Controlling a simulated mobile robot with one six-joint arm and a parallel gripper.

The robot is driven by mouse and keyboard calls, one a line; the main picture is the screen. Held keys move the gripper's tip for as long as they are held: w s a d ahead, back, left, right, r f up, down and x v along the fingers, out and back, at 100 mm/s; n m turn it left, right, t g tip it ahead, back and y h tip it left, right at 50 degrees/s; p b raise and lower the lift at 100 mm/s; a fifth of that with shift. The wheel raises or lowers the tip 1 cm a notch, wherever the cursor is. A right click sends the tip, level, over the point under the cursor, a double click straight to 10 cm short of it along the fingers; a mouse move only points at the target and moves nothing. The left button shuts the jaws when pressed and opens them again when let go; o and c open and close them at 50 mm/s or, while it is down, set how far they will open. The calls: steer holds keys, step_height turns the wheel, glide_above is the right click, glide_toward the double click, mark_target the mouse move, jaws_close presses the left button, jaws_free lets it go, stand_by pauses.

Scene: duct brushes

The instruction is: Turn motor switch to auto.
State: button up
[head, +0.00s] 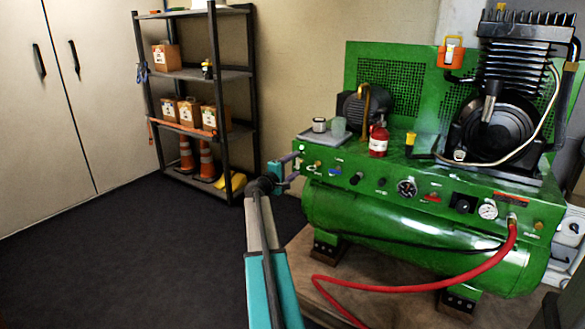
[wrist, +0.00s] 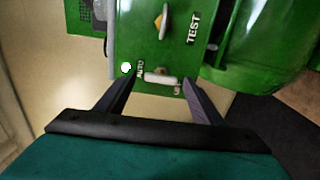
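The motor switch (wrist: 161,77) is a small pale toggle on the green control panel (wrist: 140,40) in the wrist view. An "AUTO" label (wrist: 140,69) is on its left. Another label at its right is partly hidden. The toggle's bar seems to lie toward the right label, away from AUTO. My gripper (wrist: 160,84) is open, with one dark finger on each side of the switch; I cannot tell whether either touches it. In the head view, my gripper (head: 294,168) is at the panel's left end, and the switch is too small to make out.
A brass-coloured knob (wrist: 161,21) beside a "TEST" label is farther along the panel. The green compressor (head: 400,225) carries a red bottle (head: 378,141) and a tray (head: 322,139) on top. A red hose (head: 440,285) loops in front. A shelf rack (head: 190,74) stands behind; the dark floor is clear.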

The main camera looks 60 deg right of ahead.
steer(key=shift+w+a, duration=0.1)
steer(key=shift+a, duration=0.05)
steer(key=a+p, duration=0.2)
steer(key=a, duration=1.1)
steer(key=shift+a+p, duration=0.3)
steer(key=shift+w, duration=0.1)
stand_by(0.4)
